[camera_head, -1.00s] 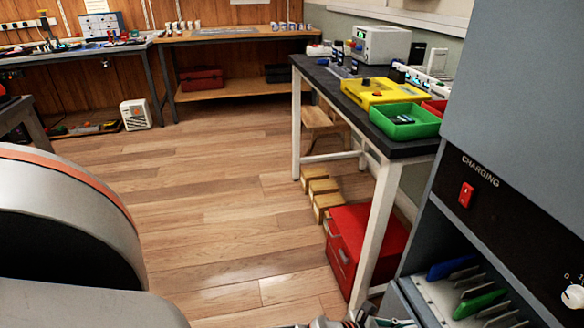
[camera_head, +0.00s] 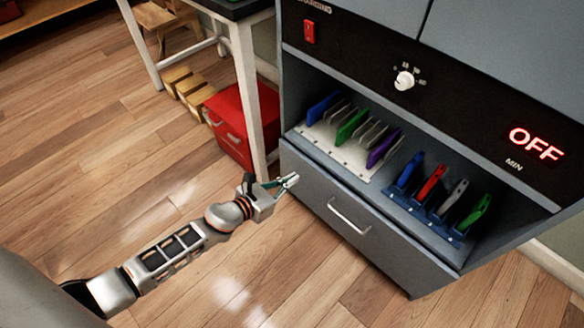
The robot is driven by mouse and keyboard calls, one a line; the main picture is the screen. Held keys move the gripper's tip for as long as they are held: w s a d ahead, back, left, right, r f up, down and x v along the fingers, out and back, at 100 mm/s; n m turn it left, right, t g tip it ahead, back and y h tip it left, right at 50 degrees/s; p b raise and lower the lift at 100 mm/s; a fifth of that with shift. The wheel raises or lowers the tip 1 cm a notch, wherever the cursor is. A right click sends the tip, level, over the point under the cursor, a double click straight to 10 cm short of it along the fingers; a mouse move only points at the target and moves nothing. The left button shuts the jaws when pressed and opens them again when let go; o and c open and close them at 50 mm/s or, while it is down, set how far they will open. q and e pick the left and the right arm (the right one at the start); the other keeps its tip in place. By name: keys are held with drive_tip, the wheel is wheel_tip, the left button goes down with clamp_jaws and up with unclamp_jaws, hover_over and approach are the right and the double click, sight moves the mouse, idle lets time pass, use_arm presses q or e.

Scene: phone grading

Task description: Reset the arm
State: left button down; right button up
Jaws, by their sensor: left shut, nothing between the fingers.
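My left arm reaches in from the lower left over the wood floor. Its gripper (camera_head: 285,183) is shut and empty, in front of the left part of the grey charging cabinet (camera_head: 318,178), near its drawer front. I cannot tell whether it touches the cabinet. My right gripper is not in view.
In the cabinet's open bay, several coloured phones stand in a white rack (camera_head: 340,150) and a blue rack (camera_head: 432,225). A drawer handle (camera_head: 348,215) sticks out below. A red toolbox (camera_head: 232,125) stands under the table. The floor (camera_head: 230,270) in front is clear.

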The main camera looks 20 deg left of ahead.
use_arm(q)
drive_tip(key=v, duration=0.8)
drive_tip(key=shift+a+p, duration=0.2)
drive_tip(key=shift+p, duration=0.2)
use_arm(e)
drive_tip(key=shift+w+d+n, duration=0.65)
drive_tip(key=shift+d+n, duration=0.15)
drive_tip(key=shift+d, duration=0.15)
use_arm(q)
drive_tip(key=shift+w+r, duration=0.15)
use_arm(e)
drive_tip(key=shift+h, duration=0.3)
